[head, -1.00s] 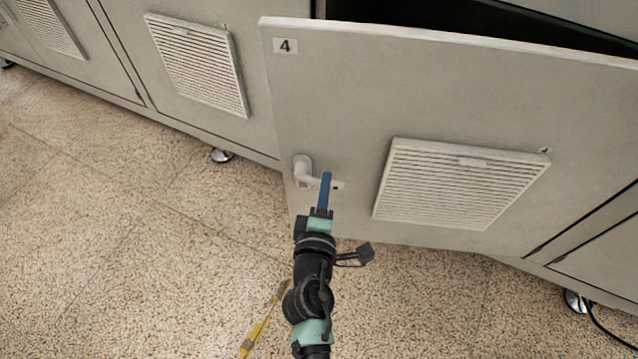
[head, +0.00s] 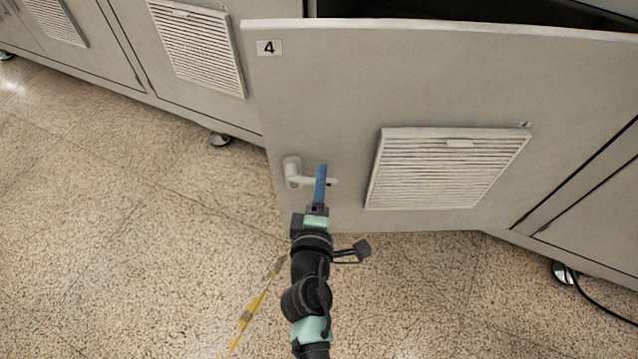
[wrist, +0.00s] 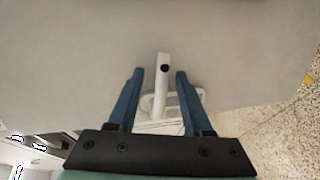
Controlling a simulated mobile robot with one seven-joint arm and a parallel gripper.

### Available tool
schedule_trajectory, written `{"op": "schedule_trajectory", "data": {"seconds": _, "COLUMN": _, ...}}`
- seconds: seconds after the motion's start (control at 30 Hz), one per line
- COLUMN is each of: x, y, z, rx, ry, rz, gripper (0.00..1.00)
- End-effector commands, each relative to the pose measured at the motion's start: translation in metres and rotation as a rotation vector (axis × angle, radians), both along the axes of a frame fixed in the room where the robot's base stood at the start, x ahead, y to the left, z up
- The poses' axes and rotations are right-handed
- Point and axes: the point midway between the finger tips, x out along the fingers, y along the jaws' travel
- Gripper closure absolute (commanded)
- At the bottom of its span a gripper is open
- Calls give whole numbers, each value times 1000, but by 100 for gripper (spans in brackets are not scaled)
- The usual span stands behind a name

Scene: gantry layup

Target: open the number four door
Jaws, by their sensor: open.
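The number four door (head: 330,90) is a grey metal panel with a "4" label (head: 269,47) at its upper left. It stands ajar, with a dark gap along its top edge. Its white lever handle (head: 293,172) is at the door's lower left; it also shows in the wrist view (wrist: 162,85). My gripper (head: 321,170) has blue fingers and is at the handle's lever. In the wrist view my gripper (wrist: 158,75) is open, with the handle's lever between the two fingers and space on both sides. Whether a finger touches it cannot be told.
A vent grille (head: 447,168) is on the door, right of the handle. Neighbouring cabinet doors with a grille (head: 197,48) stand at the left. Cabinet feet (head: 220,139) and a black cable (head: 600,305) are near the floor. The speckled floor (head: 130,240) in front is clear apart from yellow tape (head: 250,310).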

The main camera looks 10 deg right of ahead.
Motion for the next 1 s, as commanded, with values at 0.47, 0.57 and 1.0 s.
{"op": "schedule_trajectory", "data": {"seconds": 0.47, "x": -22, "y": 8, "z": 3, "rx": 1, "ry": 4, "rz": 4, "gripper": 50}}
{"op": "schedule_trajectory", "data": {"seconds": 0.57, "x": -40, "y": 14, "z": 6, "rx": 0, "ry": 5, "rz": 4, "gripper": 50}}
{"op": "schedule_trajectory", "data": {"seconds": 1.0, "x": -110, "y": 35, "z": 21, "rx": 0, "ry": 3, "rz": 1, "gripper": 50}}
